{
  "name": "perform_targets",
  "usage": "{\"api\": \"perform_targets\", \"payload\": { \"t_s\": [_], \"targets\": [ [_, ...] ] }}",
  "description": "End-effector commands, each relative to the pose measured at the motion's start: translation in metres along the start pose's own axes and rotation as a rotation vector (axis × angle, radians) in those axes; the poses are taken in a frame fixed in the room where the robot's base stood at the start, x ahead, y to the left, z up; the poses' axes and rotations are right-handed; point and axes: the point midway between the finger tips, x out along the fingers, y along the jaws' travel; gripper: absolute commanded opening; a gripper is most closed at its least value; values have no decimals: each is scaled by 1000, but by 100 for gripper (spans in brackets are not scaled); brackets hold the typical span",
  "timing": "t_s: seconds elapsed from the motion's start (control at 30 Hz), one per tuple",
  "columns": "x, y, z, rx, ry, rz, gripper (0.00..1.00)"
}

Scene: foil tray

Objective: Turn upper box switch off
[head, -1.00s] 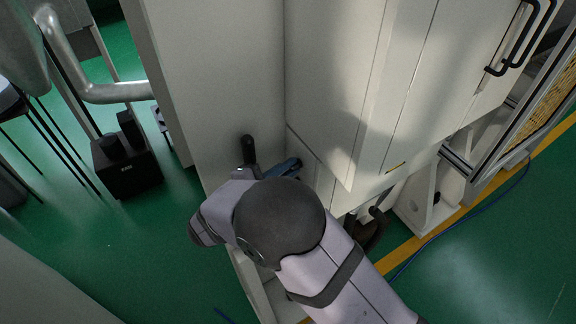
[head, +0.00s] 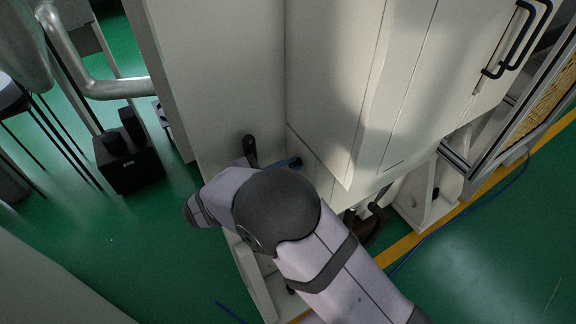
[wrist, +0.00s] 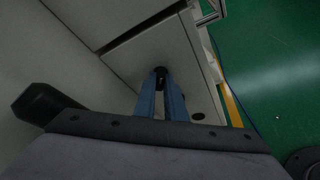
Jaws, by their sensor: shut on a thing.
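A small dark switch knob (wrist: 160,72) sits on the pale lower panel (wrist: 172,48) of the white cabinet in the wrist view. My gripper (wrist: 161,86) has two long blue fingers that point at this panel, and their tips are shut on the knob. In the head view my gripper (head: 290,162) shows only as a bit of blue in the cabinet corner. My own arm hides most of it there, and the knob cannot be seen. Which way the switch is turned cannot be told.
A second dark round spot (wrist: 197,116) lies lower on the panel. A black handle (head: 250,150) stands out close to my wrist. A white cabinet wall (head: 225,80) rises at left, and cabinet doors (head: 410,90) stand at right. A black box (head: 128,165) stands on the green floor.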

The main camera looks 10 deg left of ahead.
Motion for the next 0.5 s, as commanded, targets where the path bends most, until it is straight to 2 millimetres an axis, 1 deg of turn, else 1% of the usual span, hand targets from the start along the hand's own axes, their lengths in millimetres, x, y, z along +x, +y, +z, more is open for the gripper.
{"api": "perform_targets", "payload": {
  "t_s": [0.07,0.1,0.17,0.5],
  "targets": [
    [0,0,0,0,-2,0,0],
    [0,0,0,0,-2,0,15],
    [0,0,0,0,-2,0,29],
    [-1,0,0,1,-1,1,29]
  ]
}}
